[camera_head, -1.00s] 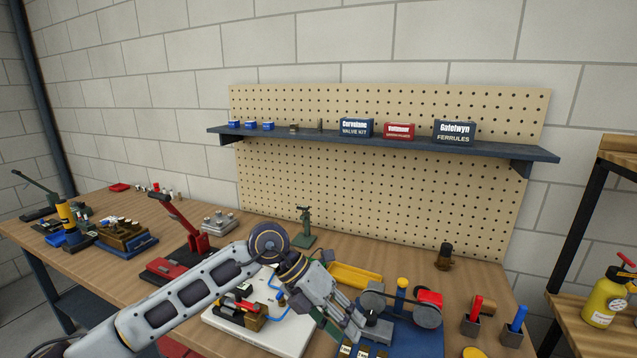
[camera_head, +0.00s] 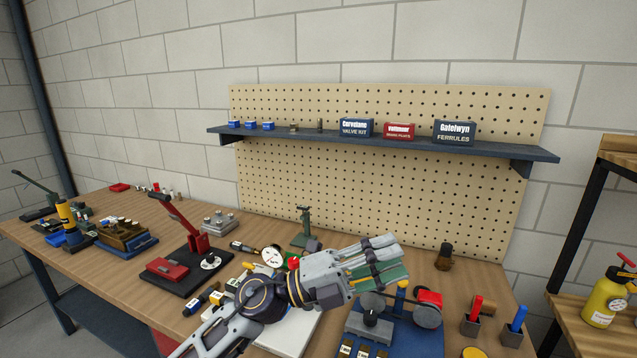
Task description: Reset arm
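My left arm enters from the bottom of the head view and its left gripper (camera_head: 392,258) hangs above the middle of the bench, pointing right. Its grey fingers lie close together, with a green surface showing along the lower finger. I cannot tell whether they are open or shut. The gripper is in front of the pegboard's lower part and above a blue base with grey wheels (camera_head: 428,316). My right gripper is not in view.
The wooden bench (camera_head: 110,205) holds a red lever press (camera_head: 185,222), a round gauge (camera_head: 272,257), a green stand (camera_head: 303,230) and a white board (camera_head: 295,335) partly behind my arm. A dark shelf (camera_head: 300,135) with boxes crosses the pegboard. Red and blue pegs (camera_head: 518,318) stand at right.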

